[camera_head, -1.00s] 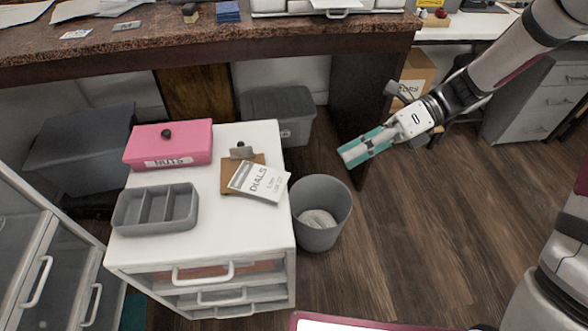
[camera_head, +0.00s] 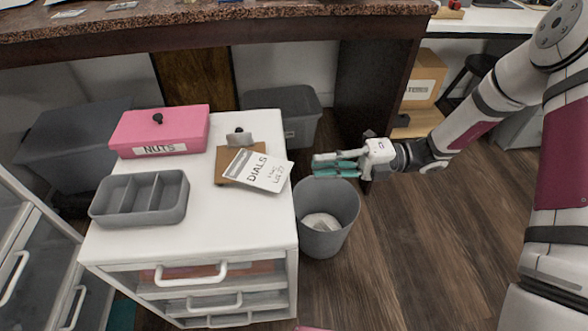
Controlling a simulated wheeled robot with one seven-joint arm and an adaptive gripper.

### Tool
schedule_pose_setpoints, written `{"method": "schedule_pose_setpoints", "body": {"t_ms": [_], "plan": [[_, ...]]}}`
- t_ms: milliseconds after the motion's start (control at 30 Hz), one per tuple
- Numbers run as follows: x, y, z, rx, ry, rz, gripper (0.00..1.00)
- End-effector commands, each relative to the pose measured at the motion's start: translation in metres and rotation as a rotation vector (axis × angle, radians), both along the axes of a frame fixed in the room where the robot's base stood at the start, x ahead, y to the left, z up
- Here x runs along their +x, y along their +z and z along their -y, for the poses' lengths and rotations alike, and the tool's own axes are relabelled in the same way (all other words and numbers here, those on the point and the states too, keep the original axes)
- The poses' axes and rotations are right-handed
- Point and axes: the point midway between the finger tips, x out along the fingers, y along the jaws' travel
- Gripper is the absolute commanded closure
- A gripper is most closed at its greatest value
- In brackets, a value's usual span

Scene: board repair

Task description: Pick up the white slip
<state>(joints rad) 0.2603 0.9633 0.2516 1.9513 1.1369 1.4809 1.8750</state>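The white slip (camera_head: 262,172), printed "DIALS" with handwriting below, lies tilted on a small brown clipboard (camera_head: 228,163) with a metal clip. Its right corner reaches the right edge of the white cabinet top (camera_head: 220,209). My gripper (camera_head: 315,166) is just right of the slip, over the far rim of the grey bin, pointing left toward the slip. Its green-padded fingers show a narrow gap between them and appear open with nothing held. A gap separates the fingertips from the slip.
A pink box (camera_head: 180,130) labelled "NUTS" and a grey divided tray (camera_head: 140,198) stand left on the cabinet. A grey bin (camera_head: 328,218) with pale contents stands on the floor right of it. The counter edge (camera_head: 200,32) runs along the back.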

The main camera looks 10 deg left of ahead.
Motion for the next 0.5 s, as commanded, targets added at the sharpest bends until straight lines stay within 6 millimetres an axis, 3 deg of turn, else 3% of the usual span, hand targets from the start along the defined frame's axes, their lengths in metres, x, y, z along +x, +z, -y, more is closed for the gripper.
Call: {"method": "schedule_pose_setpoints", "body": {"t_ms": [200, 500], "plan": [[-0.008, 0.002, -0.027, 0.0, 0.001, -0.003, 0.84], [-0.013, 0.001, -0.046, -0.001, -0.001, 0.0, 0.84]]}}
